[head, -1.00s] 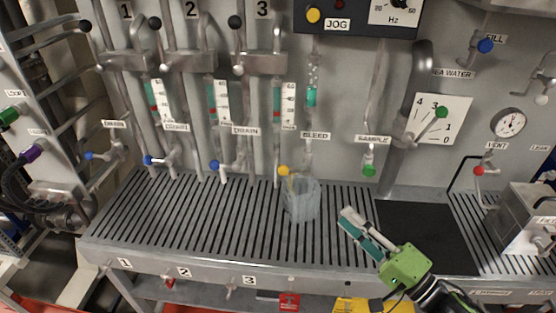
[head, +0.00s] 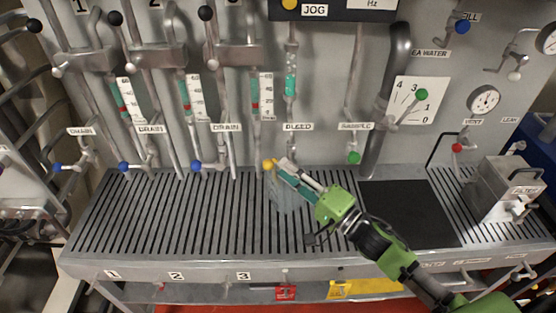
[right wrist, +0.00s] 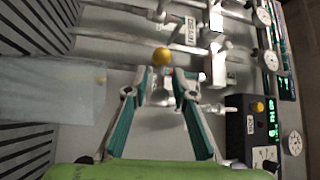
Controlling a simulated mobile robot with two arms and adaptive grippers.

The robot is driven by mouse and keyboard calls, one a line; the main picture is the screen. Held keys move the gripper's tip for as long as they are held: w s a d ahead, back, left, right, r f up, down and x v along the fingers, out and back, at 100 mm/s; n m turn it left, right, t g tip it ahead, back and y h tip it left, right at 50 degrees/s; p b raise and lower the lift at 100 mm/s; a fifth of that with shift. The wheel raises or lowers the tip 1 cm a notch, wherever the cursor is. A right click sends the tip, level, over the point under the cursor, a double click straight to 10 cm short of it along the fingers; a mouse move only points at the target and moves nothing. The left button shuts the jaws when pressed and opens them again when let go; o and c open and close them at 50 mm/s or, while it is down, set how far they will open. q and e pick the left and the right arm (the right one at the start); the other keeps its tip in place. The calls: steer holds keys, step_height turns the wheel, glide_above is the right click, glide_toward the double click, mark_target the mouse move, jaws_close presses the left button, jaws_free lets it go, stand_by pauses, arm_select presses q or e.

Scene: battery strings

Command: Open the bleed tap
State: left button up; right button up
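The bleed tap's yellow knob (head: 268,164) sits at the lower end of the pipe under the BLEED label (head: 298,126). My right gripper (head: 283,168) reaches up from the lower right, its fingertips close beside the knob. In the right wrist view the two fingers (right wrist: 159,80) are apart with nothing between them. The yellow knob (right wrist: 162,56) shows just beyond the fingertips, roughly centred on the gap. I cannot tell whether a finger touches it. The tap's body is mostly hidden behind the gripper in the head view. My left gripper is not in view.
A clear beaker (head: 283,196) stands on the slatted tray (head: 150,215) under the tap, partly behind my right gripper. The green-knobbed sample tap (head: 354,157) is to the right. Blue-knobbed drain taps (head: 196,167) are to the left. A black mat (head: 410,212) lies clear.

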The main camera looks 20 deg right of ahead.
steer(key=x, duration=0.3)
steer(key=shift+r, duration=0.1)
steer(key=shift+w+a+p, duration=0.1)
steer(key=shift+w+p, duration=0.1)
steer(key=shift+p, duration=0.1)
jaws_close()
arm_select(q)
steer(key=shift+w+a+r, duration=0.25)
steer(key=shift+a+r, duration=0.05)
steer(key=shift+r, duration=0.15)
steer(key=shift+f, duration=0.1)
